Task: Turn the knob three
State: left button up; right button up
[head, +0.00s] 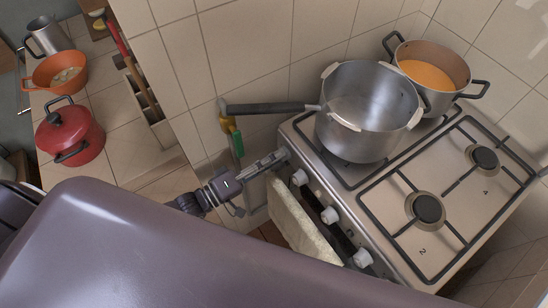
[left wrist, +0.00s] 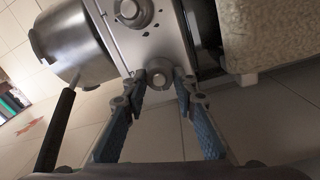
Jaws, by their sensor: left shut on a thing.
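The stove (head: 400,190) has a row of knobs along its front panel; pale knobs (head: 330,215) show in the head view. No number is readable beside them. My left gripper (head: 275,160) reaches the panel's left end in the head view. In the left wrist view its two fingers (left wrist: 160,84) are on either side of a round grey end knob (left wrist: 160,74) and shut on it. A second knob (left wrist: 132,12) shows above it in that view. The burner plates marked 2 (head: 428,208) and 4 (head: 484,157) are bare. My right gripper is not in view.
A large steel pot (head: 365,140) and a pot of orange soup (head: 432,75) stand on the stove. A dark handle (head: 268,108) sticks out left. A cloth (head: 295,220) hangs at the stove front. A red pot (head: 70,135) is at far left.

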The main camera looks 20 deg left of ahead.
pick_arm(q)
jog(key=shift+n, duration=0.7)
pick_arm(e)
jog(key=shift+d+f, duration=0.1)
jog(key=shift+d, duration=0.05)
pick_arm(q)
jog(key=o, duration=1.2)
jog(key=shift+c, duration=0.2)
jog(key=shift+a, duration=0.1)
jog(key=v, duration=1.2)
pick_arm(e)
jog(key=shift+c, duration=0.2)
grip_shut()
